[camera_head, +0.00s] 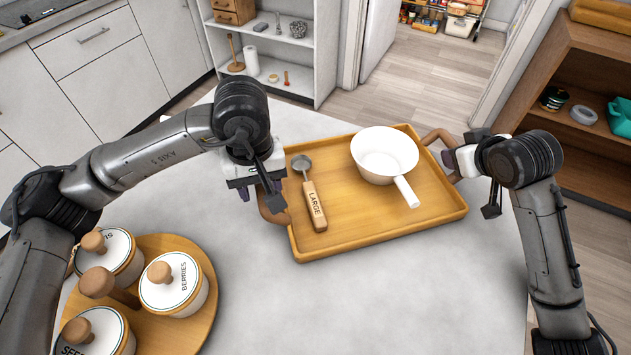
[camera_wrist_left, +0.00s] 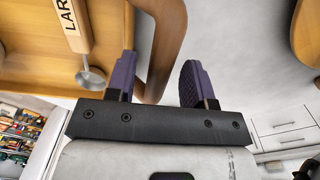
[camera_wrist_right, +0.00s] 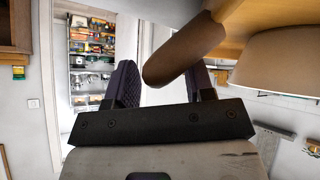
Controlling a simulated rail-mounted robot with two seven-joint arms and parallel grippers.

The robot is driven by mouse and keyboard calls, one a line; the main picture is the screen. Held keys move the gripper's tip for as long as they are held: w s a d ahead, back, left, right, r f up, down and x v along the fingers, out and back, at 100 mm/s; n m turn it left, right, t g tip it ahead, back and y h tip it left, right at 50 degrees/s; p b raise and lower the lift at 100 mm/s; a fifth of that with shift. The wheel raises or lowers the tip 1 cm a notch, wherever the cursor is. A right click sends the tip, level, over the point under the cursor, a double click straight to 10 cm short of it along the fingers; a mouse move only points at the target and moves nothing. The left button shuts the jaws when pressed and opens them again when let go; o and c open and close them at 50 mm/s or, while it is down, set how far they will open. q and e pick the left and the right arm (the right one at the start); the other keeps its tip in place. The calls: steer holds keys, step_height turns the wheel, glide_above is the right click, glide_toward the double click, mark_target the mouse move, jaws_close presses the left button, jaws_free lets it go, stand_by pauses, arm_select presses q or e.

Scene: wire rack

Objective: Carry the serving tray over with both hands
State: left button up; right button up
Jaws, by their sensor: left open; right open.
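The wooden serving tray (camera_head: 365,226) lies on the grey-white table. It carries a white saucepan (camera_head: 384,155) at its right and a scoop with a wooden handle marked LARGE (camera_head: 314,205) at its left. My left gripper (camera_head: 272,201) is open at the tray's left handle (camera_head: 276,213); in the left wrist view the handle (camera_wrist_left: 163,45) passes between the spread fingers (camera_wrist_left: 155,82). My right gripper (camera_head: 468,178) is open at the right handle (camera_head: 440,138); in the right wrist view the handle's brown end (camera_wrist_right: 184,52) shows between the fingers. I cannot tell whether any finger touches.
A round wooden board (camera_head: 196,325) with several white lidded jars, one marked BERRIES (camera_head: 174,283), stands at the table's near left. A wooden shelf (camera_head: 572,105) is at the right, and white cabinets (camera_head: 100,65) line the back left. The table (camera_head: 400,300) in front of the tray is clear.

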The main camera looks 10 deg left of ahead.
arm_select(q)
step_height(320, 180, up, 5)
steer(key=shift+a+r, duration=0.1)
steer(key=shift+r, duration=0.35)
arm_select(e)
steer(key=shift+s+d+r, duration=0.1)
steer(key=shift+s+r, duration=0.05)
steer(key=shift+s, duration=0.05)
steer(key=v, duration=1.1)
steer(key=shift+s+r, duration=0.15)
steer(key=shift+s, duration=0.05)
steer(key=shift+d, duration=0.15)
